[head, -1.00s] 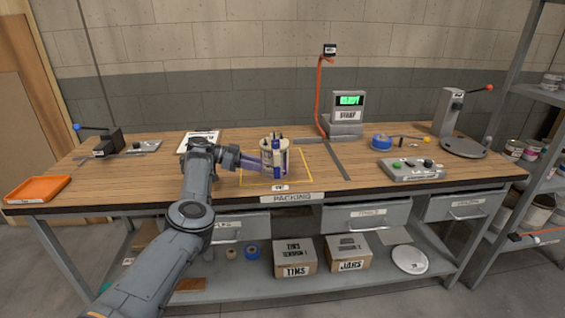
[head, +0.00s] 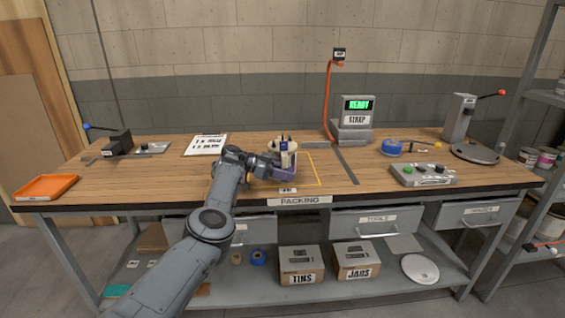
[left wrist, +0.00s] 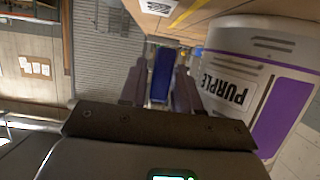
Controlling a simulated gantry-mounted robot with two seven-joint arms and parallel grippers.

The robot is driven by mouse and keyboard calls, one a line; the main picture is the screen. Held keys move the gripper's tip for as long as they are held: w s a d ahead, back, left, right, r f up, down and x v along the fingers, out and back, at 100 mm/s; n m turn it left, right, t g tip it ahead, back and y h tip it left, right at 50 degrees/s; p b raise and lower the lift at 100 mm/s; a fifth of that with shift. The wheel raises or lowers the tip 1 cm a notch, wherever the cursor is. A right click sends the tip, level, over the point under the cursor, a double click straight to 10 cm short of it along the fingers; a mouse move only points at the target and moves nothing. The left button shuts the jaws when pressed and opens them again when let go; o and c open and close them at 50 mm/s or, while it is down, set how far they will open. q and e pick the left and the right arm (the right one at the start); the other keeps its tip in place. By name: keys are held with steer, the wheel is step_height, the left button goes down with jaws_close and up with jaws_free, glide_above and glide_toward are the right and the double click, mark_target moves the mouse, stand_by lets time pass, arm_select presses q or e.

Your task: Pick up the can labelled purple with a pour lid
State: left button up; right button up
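The can labelled purple (head: 290,173) stands on the packing bench, upright as far as I can tell, partly covered by my gripper. It is white with a purple band, and a blue upright part (head: 284,147) shows at its front and top. In the left wrist view the can (left wrist: 270,75) fills the right side, its PURPLE label upside down. My left gripper (left wrist: 160,85) has its fingers apart, with the blue part (left wrist: 162,75) between them; firm contact is not visible. In the head view the left gripper (head: 277,170) is at the can's left side. My right gripper is not in view.
An orange tray (head: 47,187) lies at the bench's left end. A white sheet (head: 205,145) lies behind my arm.

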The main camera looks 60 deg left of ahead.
arm_select(q)
steer(key=shift+c, duration=0.3)
jaws_close()
steer(key=shift+r, duration=0.1)
stand_by(1.0)
